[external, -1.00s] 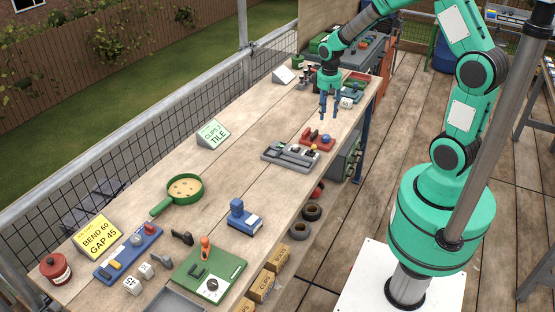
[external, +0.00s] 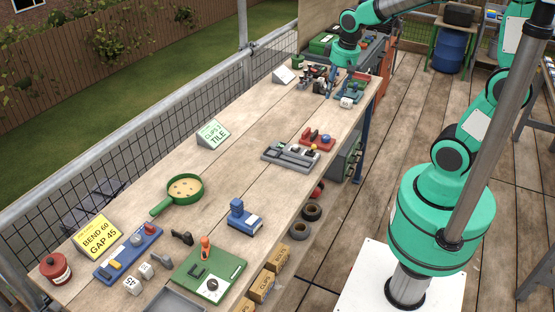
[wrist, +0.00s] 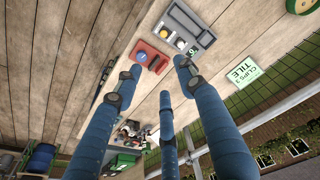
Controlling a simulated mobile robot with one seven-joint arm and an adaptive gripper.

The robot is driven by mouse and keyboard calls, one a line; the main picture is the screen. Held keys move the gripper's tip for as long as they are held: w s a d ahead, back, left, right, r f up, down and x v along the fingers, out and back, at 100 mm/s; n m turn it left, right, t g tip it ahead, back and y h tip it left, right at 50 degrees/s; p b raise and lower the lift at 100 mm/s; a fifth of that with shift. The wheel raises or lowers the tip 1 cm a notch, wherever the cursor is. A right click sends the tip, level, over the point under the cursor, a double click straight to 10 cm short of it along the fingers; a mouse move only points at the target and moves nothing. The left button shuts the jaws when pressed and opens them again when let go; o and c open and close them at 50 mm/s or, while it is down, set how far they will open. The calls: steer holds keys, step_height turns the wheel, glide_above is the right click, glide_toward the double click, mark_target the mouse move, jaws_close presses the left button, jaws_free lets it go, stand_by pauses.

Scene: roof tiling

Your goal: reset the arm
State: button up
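My gripper (external: 338,88) is above the far end of the wooden workbench (external: 270,128), near small tools there. In the wrist view its three blue fingers (wrist: 160,80) are spread apart. No object shows between them, so it is open and empty. My teal arm reaches across from its base at the right. How far the fingertips are above the bench is hard to tell.
A red block (external: 318,139) and a grey tray (external: 290,154) lie mid-bench. A "clips tile" sign (external: 213,133), green pan (external: 184,188), blue device (external: 243,216) and green board (external: 209,272) stand nearer. A mesh railing runs along the left. Bare bench surrounds the sign.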

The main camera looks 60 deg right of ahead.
steer(key=s+a+r+n+t, duration=0.1)
steer(key=s+a+r, duration=0.4)
steer(key=s, duration=0.3)
steer(key=s+a+r+n+t, duration=0.1)
steer(key=s+a+r+t, duration=0.1)
steer(key=s+a+r, duration=0.3)
steer(key=s+a, duration=0.1)
steer(key=s, duration=0.2)
steer(key=shift+s+a+y, duration=0.3)
steer(key=shift+s+y, duration=0.1)
stand_by(2.2)
